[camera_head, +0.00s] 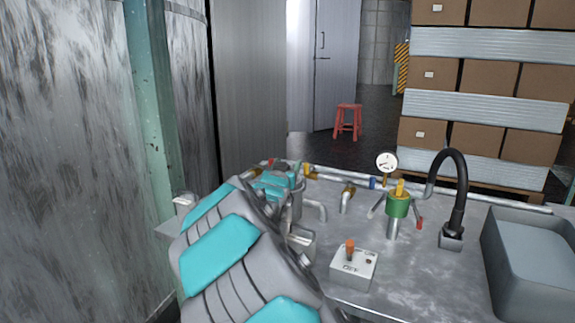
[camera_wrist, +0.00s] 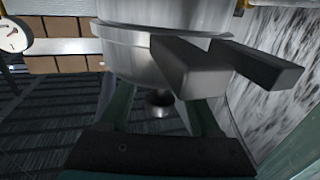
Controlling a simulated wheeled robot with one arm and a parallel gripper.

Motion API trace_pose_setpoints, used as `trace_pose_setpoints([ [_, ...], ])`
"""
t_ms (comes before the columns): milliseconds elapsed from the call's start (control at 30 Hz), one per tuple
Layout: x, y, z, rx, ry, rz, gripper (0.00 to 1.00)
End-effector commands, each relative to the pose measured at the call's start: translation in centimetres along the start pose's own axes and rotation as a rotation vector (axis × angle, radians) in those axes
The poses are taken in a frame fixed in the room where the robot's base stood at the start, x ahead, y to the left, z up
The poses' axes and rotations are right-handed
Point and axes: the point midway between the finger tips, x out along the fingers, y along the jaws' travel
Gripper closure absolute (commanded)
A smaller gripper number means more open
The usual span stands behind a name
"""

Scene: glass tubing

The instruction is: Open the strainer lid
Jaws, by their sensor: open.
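The strainer is a round metal vessel with a flanged rim; its body (camera_wrist: 130,50) fills the upper middle of the wrist view. Two grey bars stand in front of its right side; I cannot tell what they belong to. A small round metal piece shows below the vessel. My gripper (camera_head: 280,174) is at the back left of the bench in the head view, close to the strainer. It is open and I see nothing held in it. In the head view my own arm and gripper hide much of the strainer, and I cannot tell how its lid stands.
A control box with an orange switch (camera_head: 354,265), a green valve (camera_head: 397,207), a gauge (camera_head: 387,161), a black hose (camera_head: 461,185) and a grey basin (camera_head: 530,250) are on the metal bench (camera_head: 415,262). A large tank (camera_head: 65,150) stands close on the left. A red stool (camera_head: 348,119) stands behind.

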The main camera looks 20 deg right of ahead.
Motion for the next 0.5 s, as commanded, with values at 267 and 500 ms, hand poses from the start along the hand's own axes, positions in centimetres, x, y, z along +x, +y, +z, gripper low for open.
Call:
trace_pose_setpoints([
  [267,0.18,0.01,0.02,0.000,0.000,0.000,0.36],
  [500,0.17,0.00,0.01,0.000,0.000,0.000,0.62],
])
